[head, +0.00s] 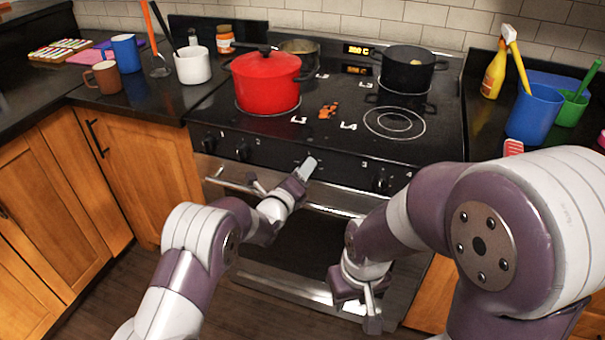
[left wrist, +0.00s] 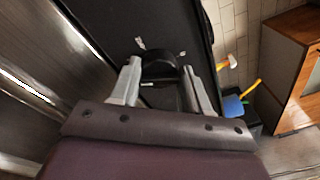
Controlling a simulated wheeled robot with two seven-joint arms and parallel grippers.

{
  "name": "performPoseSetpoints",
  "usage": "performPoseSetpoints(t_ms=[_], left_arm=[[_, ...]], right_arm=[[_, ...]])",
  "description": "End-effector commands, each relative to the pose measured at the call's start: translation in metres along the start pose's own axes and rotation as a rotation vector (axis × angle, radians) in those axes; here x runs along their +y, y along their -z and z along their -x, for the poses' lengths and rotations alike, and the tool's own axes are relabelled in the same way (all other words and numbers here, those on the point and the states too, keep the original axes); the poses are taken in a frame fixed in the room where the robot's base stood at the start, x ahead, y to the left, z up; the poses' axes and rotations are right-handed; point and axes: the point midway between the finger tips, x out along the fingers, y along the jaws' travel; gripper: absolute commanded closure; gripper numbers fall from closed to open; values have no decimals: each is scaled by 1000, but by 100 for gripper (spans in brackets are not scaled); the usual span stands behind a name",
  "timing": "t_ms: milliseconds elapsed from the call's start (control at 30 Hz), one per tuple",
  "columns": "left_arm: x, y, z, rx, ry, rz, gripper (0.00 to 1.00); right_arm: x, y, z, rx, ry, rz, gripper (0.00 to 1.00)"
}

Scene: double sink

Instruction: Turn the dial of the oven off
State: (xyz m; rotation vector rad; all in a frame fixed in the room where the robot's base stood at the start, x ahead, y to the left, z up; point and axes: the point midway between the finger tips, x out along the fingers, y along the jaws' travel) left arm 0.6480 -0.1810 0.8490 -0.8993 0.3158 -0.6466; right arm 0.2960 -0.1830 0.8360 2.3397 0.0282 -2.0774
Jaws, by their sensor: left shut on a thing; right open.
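The oven and stove (head: 270,142) has a black front panel with dark dials. Two dials, the outer (head: 209,143) and inner (head: 243,150), show at the panel's left, and another (head: 382,180) at its right. My left gripper (head: 308,166) is at the middle of the panel. In the left wrist view its fingers (left wrist: 162,76) are shut on a dark round dial (left wrist: 160,66), one on each side. In the head view the gripper hides this dial. My right gripper (head: 371,308) is open and empty, low in front of the oven door.
A red pot (head: 266,84) and a black pot (head: 408,74) stand on the cooktop. The oven door handle (head: 232,184) runs below the panel. A lit display (head: 358,50) shows at the back. A blue cup (head: 535,112) with utensils stands on the right counter.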

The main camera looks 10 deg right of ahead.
Motion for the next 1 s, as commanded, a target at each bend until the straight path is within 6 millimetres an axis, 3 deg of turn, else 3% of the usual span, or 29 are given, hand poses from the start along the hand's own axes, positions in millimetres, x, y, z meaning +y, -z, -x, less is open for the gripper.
performPoseSetpoints(t_ms=[400, 1000], left_arm=[[7, 5, 0, -23, 25, 352, 84], [8, 7, 0, -61, 65, 921, 84]], right_arm=[[0, -5, -44, 0, 0, 0, 57], [0, -11, -89, 0, 0, 0, 57]])
